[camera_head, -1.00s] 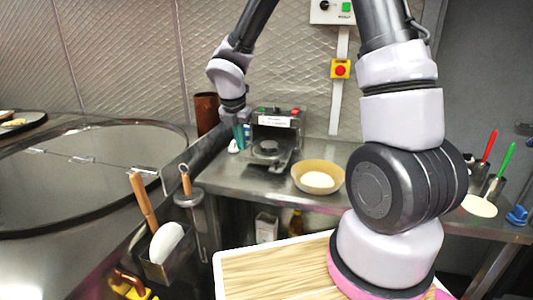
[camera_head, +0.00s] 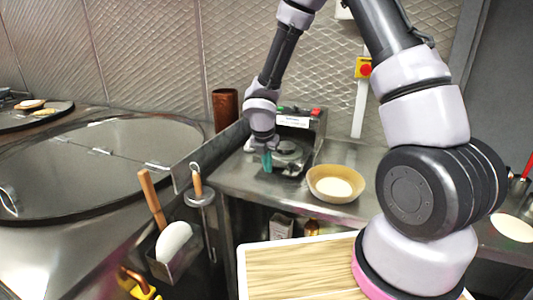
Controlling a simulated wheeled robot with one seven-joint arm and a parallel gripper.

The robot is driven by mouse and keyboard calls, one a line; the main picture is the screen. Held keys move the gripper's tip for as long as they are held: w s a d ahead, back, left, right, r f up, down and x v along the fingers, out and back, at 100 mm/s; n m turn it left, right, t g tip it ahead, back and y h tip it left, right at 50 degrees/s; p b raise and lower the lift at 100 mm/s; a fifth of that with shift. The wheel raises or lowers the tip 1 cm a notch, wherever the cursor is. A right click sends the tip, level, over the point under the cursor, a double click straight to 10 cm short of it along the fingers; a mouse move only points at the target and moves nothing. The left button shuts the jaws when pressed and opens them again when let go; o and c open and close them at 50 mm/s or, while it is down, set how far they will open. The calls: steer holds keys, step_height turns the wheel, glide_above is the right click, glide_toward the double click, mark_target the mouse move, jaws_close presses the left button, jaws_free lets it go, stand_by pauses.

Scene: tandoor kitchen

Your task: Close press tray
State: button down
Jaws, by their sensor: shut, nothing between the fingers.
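The press (camera_head: 297,122) stands on the steel counter at the back, with a white label and small coloured buttons on its front top. Its tray (camera_head: 290,168) sticks out toward me at the bottom, with a round dark plate (camera_head: 290,148) above it. My gripper (camera_head: 267,164) points down at the tray's front left, its teal fingers shut with nothing between them. My wrist hides part of the press's left side. I cannot tell whether the fingers touch the tray.
A tan bowl of dough (camera_head: 336,184) stands right of the press. A brown cylinder (camera_head: 225,108) stands behind left. The large round tandoor (camera_head: 90,165) fills the left. A holder with wooden-handled tools (camera_head: 172,240) hangs in front. A wooden board (camera_head: 300,268) is nearest me.

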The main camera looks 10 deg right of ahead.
steer(key=shift+w+d+r, duration=0.1)
steer(key=shift+w+d, duration=0.4)
steer(key=shift+w, duration=0.35)
steer(key=shift+w+d+r, duration=0.1)
steer(key=shift+w+d, duration=0.35)
steer(key=shift+w, duration=0.4)
